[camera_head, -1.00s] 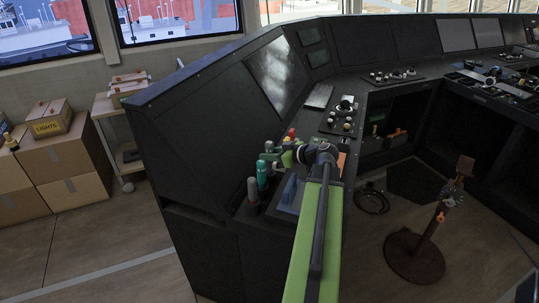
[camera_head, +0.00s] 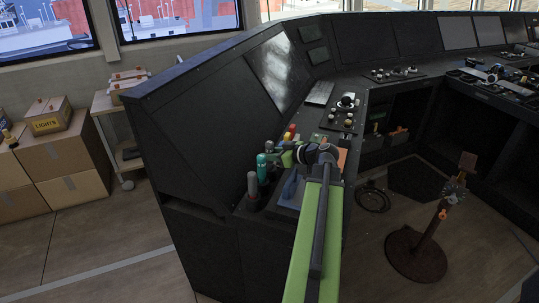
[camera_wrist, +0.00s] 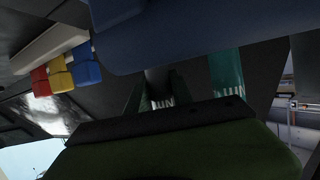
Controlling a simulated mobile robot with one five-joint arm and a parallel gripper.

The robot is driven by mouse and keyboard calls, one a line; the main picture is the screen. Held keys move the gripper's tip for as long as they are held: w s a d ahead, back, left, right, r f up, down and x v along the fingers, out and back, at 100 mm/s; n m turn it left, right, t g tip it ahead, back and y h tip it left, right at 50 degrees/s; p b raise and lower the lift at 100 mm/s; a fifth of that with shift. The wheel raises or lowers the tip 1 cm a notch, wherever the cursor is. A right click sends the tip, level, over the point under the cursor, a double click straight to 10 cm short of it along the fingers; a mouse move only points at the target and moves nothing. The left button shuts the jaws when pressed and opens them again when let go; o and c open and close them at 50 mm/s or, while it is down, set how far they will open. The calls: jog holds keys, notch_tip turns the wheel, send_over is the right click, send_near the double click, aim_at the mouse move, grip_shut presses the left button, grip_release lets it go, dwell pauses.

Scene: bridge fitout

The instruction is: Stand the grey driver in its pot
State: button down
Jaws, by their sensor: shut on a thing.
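My gripper (camera_head: 276,155) is at the left console's near end, beside a teal-handled tool (camera_head: 262,170) standing upright. In the wrist view my gripper (camera_wrist: 160,97) is shut on a dark grey, round handle with pale marks, which appears to be the grey driver (camera_wrist: 158,82). In the head view its small grey top shows by the jaws, and the rest is hidden. The teal handle (camera_wrist: 226,72) is just right of the jaws in the wrist view. Another grey handle (camera_head: 252,184) stands nearer the console's front edge. The pot's opening cannot be made out clearly.
A blue thing (camera_head: 291,188) lies on the console right of the handles. Red and yellow pieces (camera_head: 291,131) are just behind my gripper. The sloping console panel (camera_head: 200,110) rises at the left.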

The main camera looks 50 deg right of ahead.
jog(key=c, duration=1)
grip_release()
jog(key=shift+c, duration=0.2)
jog(key=shift+s, duration=0.1)
jog(key=p+v, duration=0.6)
jog(key=v, duration=1.1)
jog(key=shift+s+p, duration=0.15)
jog(key=shift+p, duration=0.15)
jog(key=shift+d, duration=0.1)
